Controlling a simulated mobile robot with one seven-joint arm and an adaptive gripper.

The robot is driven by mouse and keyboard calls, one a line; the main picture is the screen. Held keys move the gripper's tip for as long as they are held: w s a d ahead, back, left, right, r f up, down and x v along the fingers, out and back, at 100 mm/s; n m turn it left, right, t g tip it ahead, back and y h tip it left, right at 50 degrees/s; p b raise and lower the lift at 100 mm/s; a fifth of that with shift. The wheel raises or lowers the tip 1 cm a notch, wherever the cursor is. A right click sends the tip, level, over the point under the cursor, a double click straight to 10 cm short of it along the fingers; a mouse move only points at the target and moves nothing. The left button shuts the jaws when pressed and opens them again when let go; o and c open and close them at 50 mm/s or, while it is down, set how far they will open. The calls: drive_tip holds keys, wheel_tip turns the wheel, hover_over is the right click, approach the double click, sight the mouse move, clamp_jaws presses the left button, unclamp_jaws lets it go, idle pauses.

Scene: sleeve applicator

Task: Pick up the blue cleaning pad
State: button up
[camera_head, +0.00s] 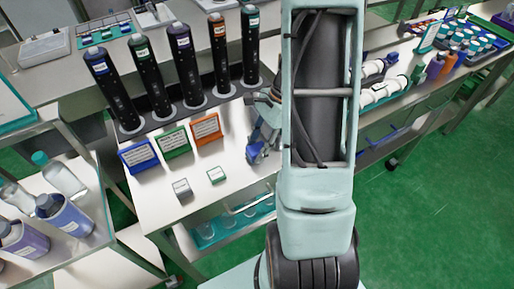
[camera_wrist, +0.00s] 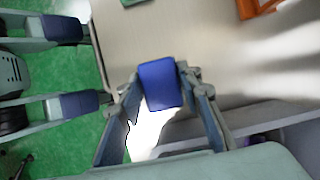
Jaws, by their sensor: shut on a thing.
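The blue cleaning pad (camera_wrist: 160,84) is a small blue block in the middle of the wrist view. It sits between the two fingertips of my gripper (camera_wrist: 160,92), which is shut on it. In the head view my gripper (camera_head: 262,138) is over the right part of the white worktable (camera_head: 150,205), with the blue pad (camera_head: 256,152) at its lower end. My arm hides part of the table behind it. I cannot tell whether the pad touches the table.
A grey block (camera_head: 181,188) and a green block (camera_head: 215,175) lie left of my gripper. Blue (camera_head: 138,156), green (camera_head: 173,142) and orange (camera_head: 206,128) labelled holders stand behind them. Several dark upright cylinders (camera_head: 185,62) form a row at the back.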

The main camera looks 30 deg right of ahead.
sight(253, 150)
drive_tip(key=shift+r+p, duration=0.3)
drive_tip(key=shift+r, duration=0.25)
wheel_tip(253, 150, up, 2)
drive_tip(key=shift+r+p, duration=0.1)
drive_tip(key=shift+p, duration=0.8)
drive_tip(key=s+a+r+p, duration=0.3)
drive_tip(key=s+r+p, duration=0.4)
drive_tip(key=s, duration=0.6)
wheel_tip(253, 150, up, 2)
drive_tip(key=shift+s+r, duration=0.1)
drive_tip(key=shift+s, duration=0.25)
drive_tip(key=shift+a, duration=0.1)
